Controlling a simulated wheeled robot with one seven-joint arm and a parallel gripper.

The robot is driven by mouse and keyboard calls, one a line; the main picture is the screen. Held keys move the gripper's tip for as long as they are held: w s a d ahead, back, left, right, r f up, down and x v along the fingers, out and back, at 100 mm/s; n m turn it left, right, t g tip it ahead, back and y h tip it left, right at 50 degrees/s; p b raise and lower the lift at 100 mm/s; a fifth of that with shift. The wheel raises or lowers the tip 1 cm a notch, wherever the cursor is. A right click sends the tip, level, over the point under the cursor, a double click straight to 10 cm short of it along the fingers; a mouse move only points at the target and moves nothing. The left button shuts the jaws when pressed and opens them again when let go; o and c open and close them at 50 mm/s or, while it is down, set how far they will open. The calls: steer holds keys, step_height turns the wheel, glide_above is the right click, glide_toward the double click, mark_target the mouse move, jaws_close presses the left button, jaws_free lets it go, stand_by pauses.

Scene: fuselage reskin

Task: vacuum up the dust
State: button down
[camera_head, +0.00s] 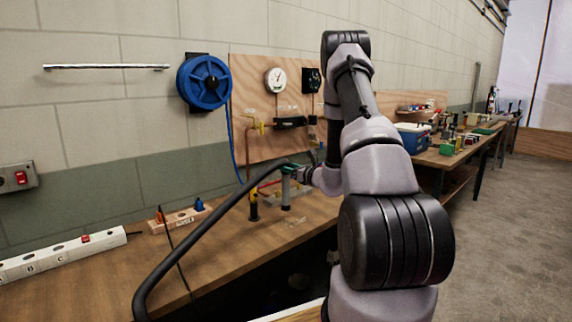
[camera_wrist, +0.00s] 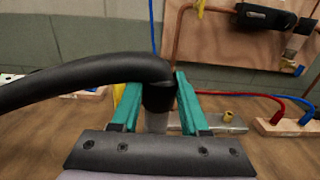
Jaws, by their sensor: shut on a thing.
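My gripper (camera_wrist: 160,108) has green fingers on both sides of a black vacuum hose end with a pale grey nozzle (camera_wrist: 157,122). It is shut on this vacuum nozzle and holds it upright over the wooden bench. The nozzle also shows in the head view (camera_head: 286,193), with its lower end close to the bench top. The black hose (camera_head: 207,226) curves from it down to the lower left. In the wrist view the hose (camera_wrist: 80,80) runs off to the left. Faint pale specks, perhaps dust (camera_head: 295,221), lie on the bench near the nozzle; they are too small to be sure.
The wooden bench (camera_head: 228,240) stands against the wall. A power strip (camera_head: 62,254) and a wooden block with coloured plugs (camera_head: 180,219) lie at left. A metal block (camera_wrist: 215,122) stands close behind the gripper. A blue reel (camera_head: 204,82) and a panel with gauges (camera_head: 253,85) are on the wall.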

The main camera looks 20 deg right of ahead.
mark_target(289, 178)
steer(key=shift+f, duration=2.15)
steer(key=shift+v, duration=1.65)
steer(key=shift+d, duration=0.15)
steer(key=shift+w+d, duration=1.1)
steer(key=shift+d, duration=2)
step_height(289, 178, up, 7)
steer(key=shift+r, duration=0.3)
